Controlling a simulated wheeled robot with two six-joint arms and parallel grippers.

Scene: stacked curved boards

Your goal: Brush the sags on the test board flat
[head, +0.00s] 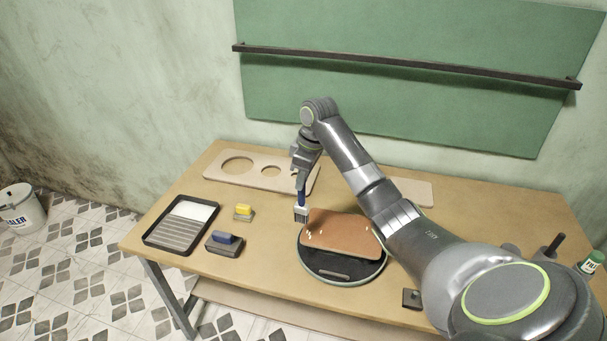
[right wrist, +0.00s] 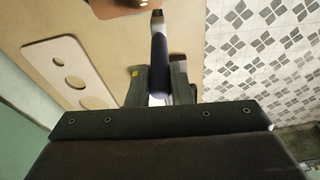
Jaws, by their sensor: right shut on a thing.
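The test board (head: 343,236), a curved orange-brown panel, lies on a round dark stand (head: 345,277) with a pale green rim. Small pale marks, perhaps the sags (head: 309,234), show near its left end. My right gripper (head: 301,180) is shut on a brush (head: 301,212) with a dark blue handle, held upright, bristles down, by the board's upper left corner. I cannot tell whether the bristles touch the board. In the right wrist view the brush handle (right wrist: 159,62) stands between the fingers of my right gripper (right wrist: 158,85). My left gripper is not in view.
A black paint tray (head: 181,224), a yellow-topped block (head: 244,212) and a blue-topped block (head: 225,242) lie left of the stand. A flat board with holes (head: 220,166) lies at the back. Bare table shows at front left.

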